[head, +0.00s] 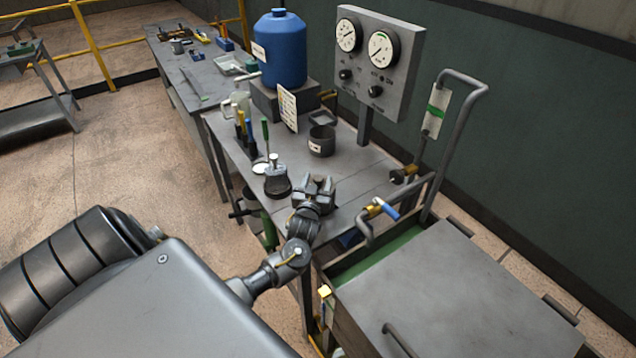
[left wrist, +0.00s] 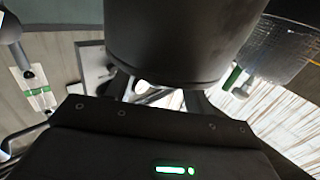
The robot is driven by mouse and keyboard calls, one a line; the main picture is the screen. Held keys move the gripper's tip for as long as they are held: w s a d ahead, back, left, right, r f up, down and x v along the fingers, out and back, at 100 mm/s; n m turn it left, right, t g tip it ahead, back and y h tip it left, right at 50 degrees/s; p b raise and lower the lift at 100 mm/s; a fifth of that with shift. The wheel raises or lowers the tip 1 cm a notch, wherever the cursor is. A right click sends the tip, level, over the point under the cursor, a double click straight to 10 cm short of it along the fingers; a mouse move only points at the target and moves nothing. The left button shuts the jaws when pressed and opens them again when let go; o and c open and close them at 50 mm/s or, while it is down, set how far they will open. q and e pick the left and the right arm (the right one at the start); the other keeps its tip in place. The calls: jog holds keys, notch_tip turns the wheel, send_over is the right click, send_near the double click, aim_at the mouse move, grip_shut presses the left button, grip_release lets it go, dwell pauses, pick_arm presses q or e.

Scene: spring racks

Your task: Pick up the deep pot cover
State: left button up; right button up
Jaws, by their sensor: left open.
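A dark, round, lid-like piece with a pale knob-like top (head: 277,184) stands near the workbench's front edge; I cannot tell for sure that it is the deep pot cover. A dark open pot (head: 321,143) with a white label stands farther back on the bench. My left gripper (head: 315,184) is open, over the bench's near end, just right of the lid-like piece and apart from the pot. In the left wrist view a large dark cylinder (left wrist: 180,38) fills the upper middle, close beyond the fingers; I cannot tell which object it is. My right gripper is not in view.
A blue container (head: 280,52) and a gauge panel (head: 374,62) stand at the bench's back. Upright tools (head: 243,127) and a sign card (head: 288,108) stand left of the pot. A cart (head: 455,290) with a tall handle is at the right. Bench space right of the pot is clear.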

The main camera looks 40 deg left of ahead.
pick_arm(q)
jog(key=shift+w+a, duration=0.3)
jog(key=shift+w, duration=0.3)
jog(key=shift+c, duration=0.4)
grip_shut()
